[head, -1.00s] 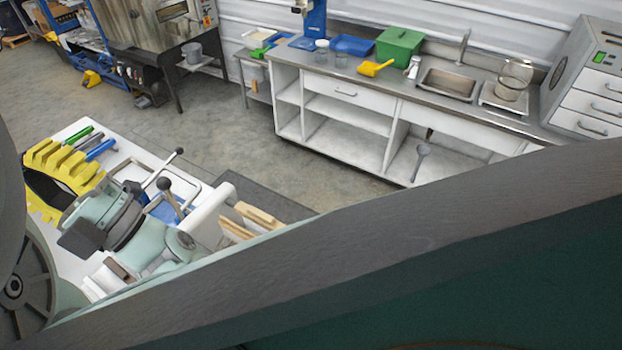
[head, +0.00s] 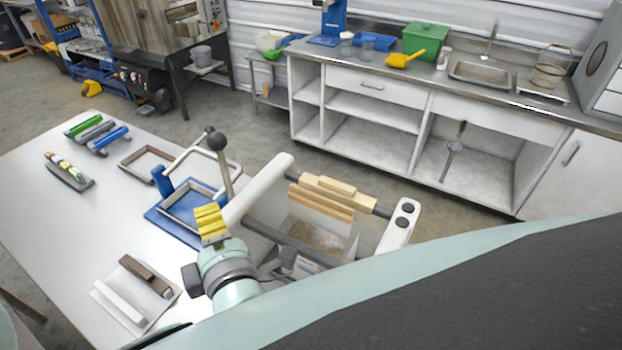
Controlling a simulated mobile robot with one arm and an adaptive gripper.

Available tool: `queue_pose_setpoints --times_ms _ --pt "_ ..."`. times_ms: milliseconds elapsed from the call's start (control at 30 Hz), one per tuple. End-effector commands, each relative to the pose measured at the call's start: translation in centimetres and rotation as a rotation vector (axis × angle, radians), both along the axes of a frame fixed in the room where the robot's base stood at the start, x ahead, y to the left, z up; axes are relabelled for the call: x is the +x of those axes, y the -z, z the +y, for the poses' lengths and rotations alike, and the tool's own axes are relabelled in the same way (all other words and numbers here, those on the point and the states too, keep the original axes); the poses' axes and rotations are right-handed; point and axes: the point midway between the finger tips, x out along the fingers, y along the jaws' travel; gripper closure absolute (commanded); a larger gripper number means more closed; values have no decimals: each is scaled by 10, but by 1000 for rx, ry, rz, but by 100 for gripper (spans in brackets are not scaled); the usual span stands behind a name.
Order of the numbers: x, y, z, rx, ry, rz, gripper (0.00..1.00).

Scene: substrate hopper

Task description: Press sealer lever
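The sealer is a blue base (head: 163,222) with a grey frame on the white table. Its lever (head: 225,168) appears to be the grey rod with a dark ball knob (head: 217,141), which stands raised. My gripper (head: 208,218), with yellow ribbed fingers, is in front of the sealer's right side, below the knob in the picture. No contact with the lever shows. The fingers overlap from this angle, so their gap is hidden. The gripper covers part of the sealer and the foot of the lever.
A grey tray (head: 140,166) lies behind the sealer. Green, grey and blue tools lie at the table's back left. A brown block (head: 145,275) and a white bar lie at the front. A rack with wooden blocks (head: 322,197) stands to the right.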

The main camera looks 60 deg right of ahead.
Motion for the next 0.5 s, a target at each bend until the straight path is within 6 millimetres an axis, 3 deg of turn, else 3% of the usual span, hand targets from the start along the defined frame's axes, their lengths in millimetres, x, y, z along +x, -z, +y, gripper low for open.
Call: queue_pose_setpoints --times_ms 500 --pt "-1 4 -4 -3 15 13 100"
